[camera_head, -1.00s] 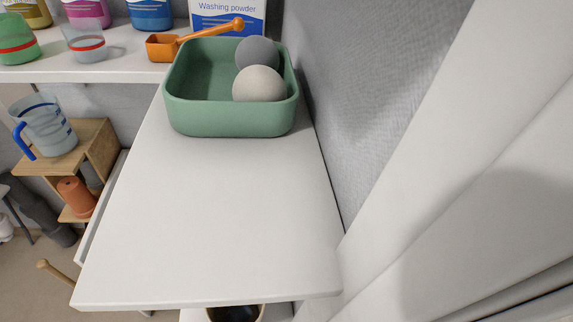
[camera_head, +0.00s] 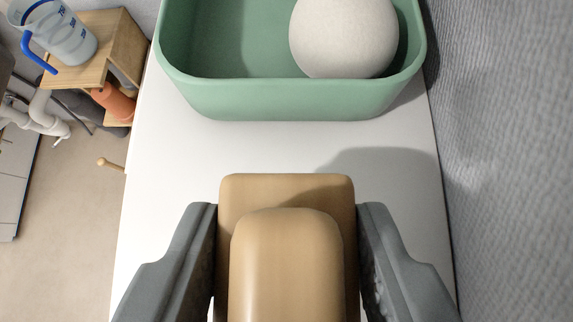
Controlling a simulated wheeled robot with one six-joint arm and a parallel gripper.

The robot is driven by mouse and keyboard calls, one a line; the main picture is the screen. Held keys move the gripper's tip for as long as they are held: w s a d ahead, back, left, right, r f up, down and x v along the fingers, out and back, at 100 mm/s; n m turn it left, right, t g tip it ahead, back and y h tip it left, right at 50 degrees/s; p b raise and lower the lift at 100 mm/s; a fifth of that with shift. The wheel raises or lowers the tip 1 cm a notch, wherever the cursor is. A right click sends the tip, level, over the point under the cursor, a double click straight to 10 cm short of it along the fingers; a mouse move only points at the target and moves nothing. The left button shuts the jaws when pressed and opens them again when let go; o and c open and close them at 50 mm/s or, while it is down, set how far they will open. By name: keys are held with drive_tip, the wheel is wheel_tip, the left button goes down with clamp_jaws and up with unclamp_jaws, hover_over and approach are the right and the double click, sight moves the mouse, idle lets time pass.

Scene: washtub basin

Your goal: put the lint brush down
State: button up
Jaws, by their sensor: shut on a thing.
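The lint brush (camera_head: 287,255) is a tan, wood-coloured block with a rounded raised part, at the bottom centre of the view. My gripper (camera_head: 287,245) is shut on it, with one grey finger against each side. The brush is over the white shelf (camera_head: 190,150). A shadow lies on the shelf to the right behind it. I cannot tell whether its underside touches the shelf. The near end of the brush is cut off by the frame edge.
A green bin (camera_head: 290,100) stands at the back of the shelf with a pale ball (camera_head: 345,35) in it. A grey wall (camera_head: 510,150) borders the right side. A measuring jug (camera_head: 55,35) stands on a wooden stand at the far left. Bare shelf lies between bin and brush.

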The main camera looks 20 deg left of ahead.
sight(287, 261)
drive_tip(key=shift+w+a, duration=0.1)
drive_tip(key=shift+w, duration=0.15)
drive_tip(key=shift+w+f, duration=0.2)
drive_tip(key=shift+f, duration=1.55)
drive_tip(key=shift+f, duration=0.1)
drive_tip(key=o, duration=1.1)
drive_tip(key=shift+s+r, duration=0.25)
drive_tip(key=shift+r, duration=0.1)
drive_tip(key=shift+v, duration=3.45)
